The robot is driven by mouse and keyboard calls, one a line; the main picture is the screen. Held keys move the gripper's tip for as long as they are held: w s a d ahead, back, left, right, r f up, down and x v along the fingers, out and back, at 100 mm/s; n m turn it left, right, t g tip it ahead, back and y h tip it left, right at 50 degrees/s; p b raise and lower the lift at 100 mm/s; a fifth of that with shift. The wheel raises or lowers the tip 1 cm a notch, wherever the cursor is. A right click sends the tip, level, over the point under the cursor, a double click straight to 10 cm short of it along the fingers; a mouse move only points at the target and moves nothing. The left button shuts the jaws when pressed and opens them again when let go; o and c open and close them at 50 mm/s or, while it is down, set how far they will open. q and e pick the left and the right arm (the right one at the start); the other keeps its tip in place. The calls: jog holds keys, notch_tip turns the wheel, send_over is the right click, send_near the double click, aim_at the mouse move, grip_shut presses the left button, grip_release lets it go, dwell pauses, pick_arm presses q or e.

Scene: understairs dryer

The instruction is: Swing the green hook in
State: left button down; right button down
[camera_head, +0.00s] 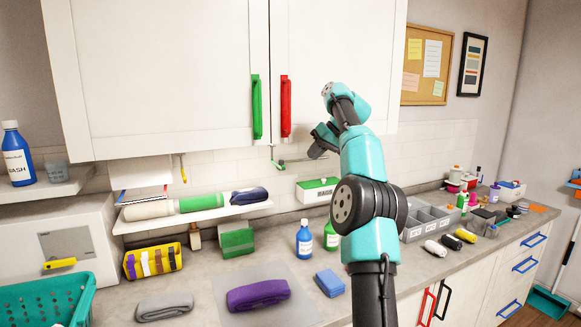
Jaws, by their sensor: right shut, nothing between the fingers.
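The green hook (281,164) is on the tiled wall just below the right part of the white wall cabinet. It is small in view, and a thin arm runs from it to the right toward my gripper. My right gripper (317,151) is shut and empty, at the right end of that thin arm. I cannot tell whether it touches the arm. My right arm rises from the bottom and hides part of the wall and counter. My left gripper is not in view.
The white cabinet (170,60) with a green handle (257,107) and a red handle (286,106) is above. A low shelf (150,225) with rolled towels is at left.

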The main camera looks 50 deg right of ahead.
jog(key=w+a+f, duration=0.4)
jog(key=w+a, duration=0.1)
jog(key=shift+w+a+f, duration=0.15)
jog(key=shift+w+a, duration=0.05)
jog(key=shift+w, duration=0.05)
jog(key=shift+s, duration=0.1)
dwell(0.6)
